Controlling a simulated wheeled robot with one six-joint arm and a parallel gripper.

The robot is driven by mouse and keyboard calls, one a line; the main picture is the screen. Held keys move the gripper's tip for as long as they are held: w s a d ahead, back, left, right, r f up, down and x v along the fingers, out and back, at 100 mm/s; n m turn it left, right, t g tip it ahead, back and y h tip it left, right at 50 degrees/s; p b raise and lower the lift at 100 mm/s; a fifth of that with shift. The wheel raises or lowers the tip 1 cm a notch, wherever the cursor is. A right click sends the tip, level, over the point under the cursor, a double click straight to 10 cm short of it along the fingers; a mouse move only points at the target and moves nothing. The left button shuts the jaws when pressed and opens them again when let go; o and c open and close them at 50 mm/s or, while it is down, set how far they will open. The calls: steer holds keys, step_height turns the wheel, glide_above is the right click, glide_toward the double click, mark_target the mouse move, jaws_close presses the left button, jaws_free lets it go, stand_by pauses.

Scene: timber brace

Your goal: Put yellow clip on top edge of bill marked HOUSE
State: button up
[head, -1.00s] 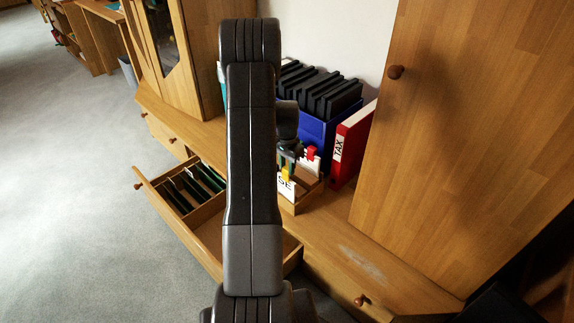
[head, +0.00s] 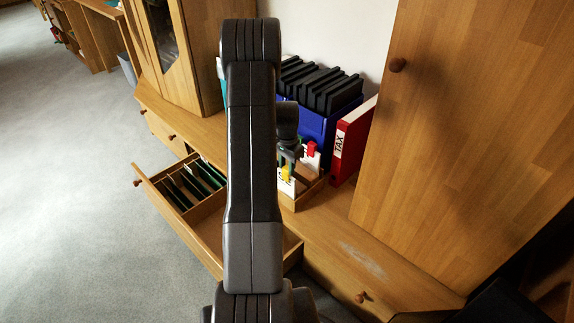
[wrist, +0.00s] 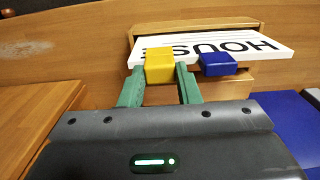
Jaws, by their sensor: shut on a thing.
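My gripper (wrist: 160,75) has green fingers shut on the yellow clip (wrist: 159,66). The white bill marked HOUSE (wrist: 215,46) appears upside down in the wrist view. The yellow clip overlaps the bill's near edge there, left of a blue clip (wrist: 218,64) on the same edge. I cannot tell whether the yellow clip's jaws straddle the edge. In the head view the yellow clip (head: 286,173) shows in front of the bill (head: 286,189), right of my arm. My arm hides part of the bill, and the fingers are hardly visible.
The bill stands at a wooden holder (head: 302,197). A red clip (head: 311,149) is on another white card behind. A blue box (head: 318,130) of black folders and a red TAX binder (head: 350,145) stand close behind. An open drawer (head: 205,212) with files lies left.

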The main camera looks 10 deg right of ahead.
steer(key=o, duration=1.2)
steer(key=shift+o, duration=0.4)
steer(key=o, duration=0.4)
steer(key=shift+r+p, duration=2.6)
steer(key=shift+r, duration=1.45)
steer(key=shift+f, duration=0.1)
